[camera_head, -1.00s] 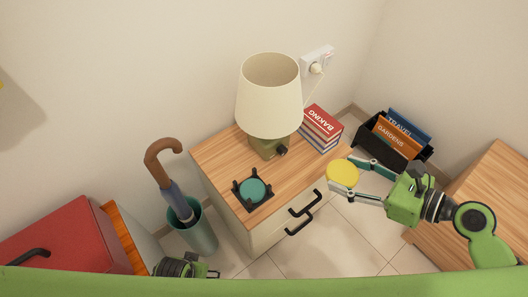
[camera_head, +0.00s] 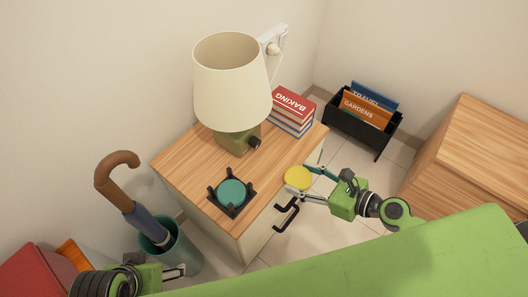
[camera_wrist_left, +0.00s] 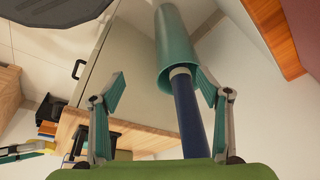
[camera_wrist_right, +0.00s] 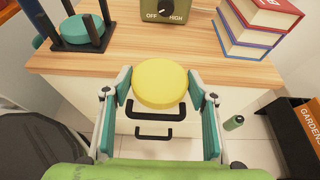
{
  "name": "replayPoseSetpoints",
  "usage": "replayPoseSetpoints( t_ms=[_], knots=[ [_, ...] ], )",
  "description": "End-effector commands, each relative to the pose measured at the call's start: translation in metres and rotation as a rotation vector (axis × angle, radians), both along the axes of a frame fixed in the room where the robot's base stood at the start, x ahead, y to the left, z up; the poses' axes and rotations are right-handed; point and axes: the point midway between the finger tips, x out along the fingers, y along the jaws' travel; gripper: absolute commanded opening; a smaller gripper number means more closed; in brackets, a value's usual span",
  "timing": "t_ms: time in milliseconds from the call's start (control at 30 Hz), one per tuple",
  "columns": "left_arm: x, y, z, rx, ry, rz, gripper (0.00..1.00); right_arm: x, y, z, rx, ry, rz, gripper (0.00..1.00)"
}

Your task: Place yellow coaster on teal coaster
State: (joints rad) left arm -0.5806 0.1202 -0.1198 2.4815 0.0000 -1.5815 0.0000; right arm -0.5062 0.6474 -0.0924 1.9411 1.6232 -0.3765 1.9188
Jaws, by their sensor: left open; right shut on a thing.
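The yellow coaster (camera_head: 298,177) is a round disc held in my right gripper (camera_head: 304,180), over the right front edge of the wooden cabinet. In the right wrist view the yellow coaster (camera_wrist_right: 160,84) sits between the fingertips, in front of the drawer handles. The teal coaster (camera_head: 231,192) lies in a black holder with upright posts (camera_head: 228,206) on the cabinet top, left of the yellow coaster. It also shows in the right wrist view (camera_wrist_right: 82,29) at the upper left. My left gripper (camera_wrist_left: 160,95) is open, with the umbrella shaft and stand in view between and beyond its fingers.
A lamp (camera_head: 230,85) stands behind the holder on the cabinet top (camera_head: 184,160). Several stacked books (camera_head: 292,110) lie at its back right. An umbrella (camera_head: 125,190) in a teal stand (camera_head: 188,251) is left of the cabinet. A black book rack (camera_head: 350,130) stands on the floor.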

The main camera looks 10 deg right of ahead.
Motion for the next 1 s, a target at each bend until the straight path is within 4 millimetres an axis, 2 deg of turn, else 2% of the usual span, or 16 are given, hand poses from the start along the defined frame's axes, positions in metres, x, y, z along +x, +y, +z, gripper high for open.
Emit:
replayPoseSetpoints(
  t_ms=[33,200,333,533,733,867,1000],
  knots=[
    [0.002,0.000,-0.006,0.001,0.009,0.000,0.69,0.011,0.007,0.005,0.002,-0.006,-0.001,0.31],
    [0.011,-0.002,-0.038,0.001,0.024,-0.002,0.69,0.041,0.031,0.005,0.003,-0.005,-0.002,0.31],
    [0.013,-0.003,-0.053,0.001,0.029,-0.003,0.69,0.058,0.044,0.002,0.003,-0.003,-0.002,0.31],
    [0.014,-0.003,-0.059,0.001,0.031,-0.005,0.69,0.070,0.054,0.002,0.003,-0.001,-0.002,0.31],
    [0.015,-0.003,-0.065,0.001,0.032,-0.005,0.69,0.098,0.076,0.002,0.003,-0.004,-0.001,0.31],
    [0.014,-0.003,-0.053,0.000,0.024,-0.004,0.69,0.095,0.074,-0.003,0.000,0.001,0.000,0.31],
    [0.013,-0.003,-0.050,0.000,0.025,-0.004,0.69,0.095,0.074,-0.002,0.000,0.000,-0.001,0.31]
  ],
)
